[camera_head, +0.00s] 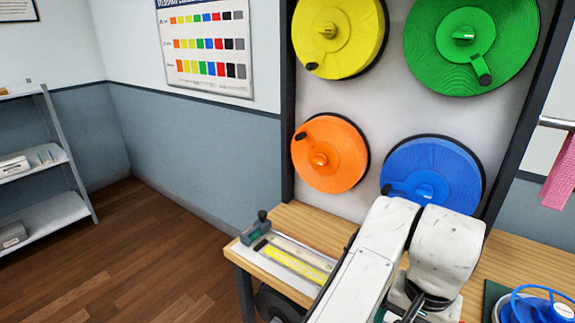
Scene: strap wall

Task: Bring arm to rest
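My white arm reaches up from the bottom of the view, in front of the wooden bench (290,216). Its bent upper part covers part of the blue reel (432,168) and the middle of the bench. My gripper cannot be made out; only arm links and a dark part low in the view show. I cannot tell whether it holds anything.
Yellow (338,35), green (470,45) and orange (330,155) reels hang on the wall panel above the bench. A tray with a yellow strip (293,262) lies on the bench's left end. A blue-handled item (540,303) stands at right. A shelf (42,215) stands left; the floor between is clear.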

